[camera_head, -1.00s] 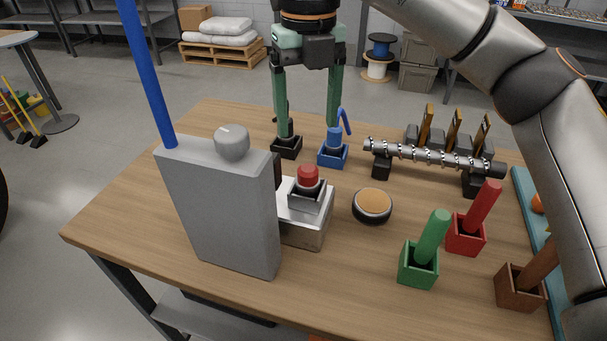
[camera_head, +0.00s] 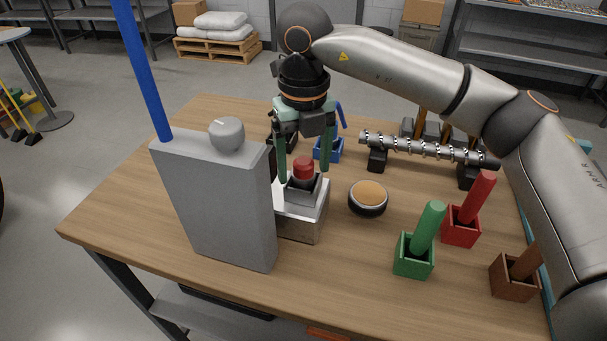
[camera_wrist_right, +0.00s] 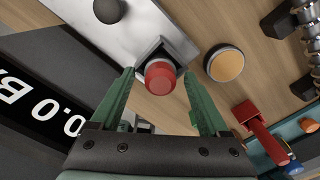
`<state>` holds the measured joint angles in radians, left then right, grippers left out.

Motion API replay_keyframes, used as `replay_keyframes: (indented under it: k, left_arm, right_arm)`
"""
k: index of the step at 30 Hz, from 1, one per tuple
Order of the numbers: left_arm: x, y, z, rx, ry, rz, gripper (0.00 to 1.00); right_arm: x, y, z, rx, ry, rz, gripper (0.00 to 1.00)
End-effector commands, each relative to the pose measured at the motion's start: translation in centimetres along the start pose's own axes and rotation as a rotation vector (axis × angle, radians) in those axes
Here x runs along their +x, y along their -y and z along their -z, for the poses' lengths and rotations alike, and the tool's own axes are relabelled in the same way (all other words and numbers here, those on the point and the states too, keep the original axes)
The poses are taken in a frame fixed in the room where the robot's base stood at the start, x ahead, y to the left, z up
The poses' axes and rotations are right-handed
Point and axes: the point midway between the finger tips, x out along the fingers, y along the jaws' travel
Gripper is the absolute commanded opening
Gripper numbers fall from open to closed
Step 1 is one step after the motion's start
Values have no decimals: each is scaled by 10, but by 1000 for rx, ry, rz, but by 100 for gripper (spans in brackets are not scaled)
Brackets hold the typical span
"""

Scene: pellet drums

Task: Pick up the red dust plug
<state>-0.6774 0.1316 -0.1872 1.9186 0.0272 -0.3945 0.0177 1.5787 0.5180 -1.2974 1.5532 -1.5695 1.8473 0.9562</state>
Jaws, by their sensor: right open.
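The red dust plug (camera_head: 303,167) is a short red cylinder standing upright in a small grey square holder (camera_head: 302,187) on the metal block. In the right wrist view the plug (camera_wrist_right: 160,77) lies between the tips of my right gripper's green fingers (camera_wrist_right: 159,86), with a gap visible on both sides. In the head view my right gripper (camera_head: 304,176) points down over the plug, its fingers open on either side. I cannot tell whether a finger touches the holder. My left gripper is not in view.
A tall grey box (camera_head: 215,205) with a blue pole stands close left of the plug. A round orange-topped puck (camera_head: 368,197) is to the right. Green (camera_head: 415,255), red (camera_head: 461,227) and brown (camera_head: 514,278) holders stand front right; a screw shaft (camera_head: 425,149) lies behind them.

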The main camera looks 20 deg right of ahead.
Motion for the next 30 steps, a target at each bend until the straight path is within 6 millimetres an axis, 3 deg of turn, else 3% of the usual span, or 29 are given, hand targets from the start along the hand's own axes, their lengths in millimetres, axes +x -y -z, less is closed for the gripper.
replay_keyframes:
  k: [3,23,30]
  left_arm:
    - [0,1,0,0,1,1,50]
    - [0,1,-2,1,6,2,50]
    - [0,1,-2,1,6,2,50]
  right_arm:
    - [0,0,0,0,-1,0,76]
    - [0,0,0,0,-1,0,2]
    - [-1,0,0,0,0,0,0]
